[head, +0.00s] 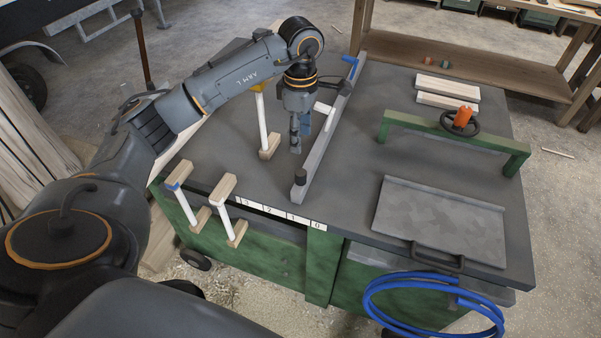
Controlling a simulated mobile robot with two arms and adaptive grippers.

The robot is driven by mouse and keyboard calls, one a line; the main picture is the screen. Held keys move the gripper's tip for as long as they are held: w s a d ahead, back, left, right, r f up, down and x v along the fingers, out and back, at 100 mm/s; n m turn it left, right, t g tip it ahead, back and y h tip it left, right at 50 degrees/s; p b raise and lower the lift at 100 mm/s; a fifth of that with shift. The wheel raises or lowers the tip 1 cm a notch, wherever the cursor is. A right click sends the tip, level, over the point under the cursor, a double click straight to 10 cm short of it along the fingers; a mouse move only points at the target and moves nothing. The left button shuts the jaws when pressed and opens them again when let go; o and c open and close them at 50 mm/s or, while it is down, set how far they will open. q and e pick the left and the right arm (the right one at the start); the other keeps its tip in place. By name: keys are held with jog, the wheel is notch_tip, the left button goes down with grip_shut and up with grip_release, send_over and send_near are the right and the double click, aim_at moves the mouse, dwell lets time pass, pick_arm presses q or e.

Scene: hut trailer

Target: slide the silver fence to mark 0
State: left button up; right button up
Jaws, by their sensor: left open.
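The silver fence (326,140) is a long bar lying across the dark table top, with a black knob (300,177) on its near end and a blue lever (351,62) at its far end. Its near end lines up about with mark 1 on the white scale strip (280,213) at the table's front edge. Mark 0 (317,225) is at the right end of the strip. My left gripper (298,141) points down, open, just left of the fence. A white piece (324,108) juts from the fence beside it. Whether the fingers touch the fence is unclear.
A blue hose (420,282) hangs in front.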

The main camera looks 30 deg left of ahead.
aim_at(301, 172)
pick_arm(q)
notch_tip(301, 172, down, 14)
jog(key=p, duration=0.3)
jog(key=shift+r, duration=0.1)
jog(key=c, duration=1)
grip_shut()
